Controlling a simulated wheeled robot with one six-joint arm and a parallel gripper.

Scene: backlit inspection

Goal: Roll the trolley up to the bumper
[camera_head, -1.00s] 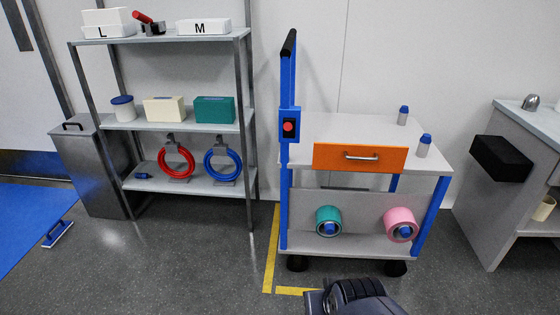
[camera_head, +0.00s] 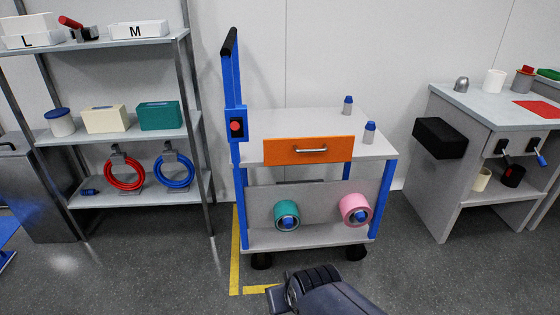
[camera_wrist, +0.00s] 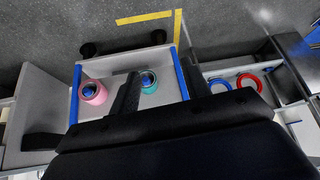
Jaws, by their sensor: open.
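The trolley (camera_head: 285,122) stands in the middle of the head view. It has grey shelves, blue posts, an orange drawer (camera_head: 309,149) and a tall blue upright with a black handle (camera_head: 229,42) at its left. The wrist view shows it upside down (camera_wrist: 115,64). The black bumper block (camera_head: 440,138) is fixed to the left side of the bench, right of the trolley, with a gap between them. My gripper (camera_wrist: 160,88) is open and empty in the wrist view, its two dark fingers apart in front of the trolley. In the head view my dark arm covers the floor before the trolley.
A loaded shelf rack (camera_head: 115,127) stands left. Floor between trolley and bench (camera_head: 490,110) is clear.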

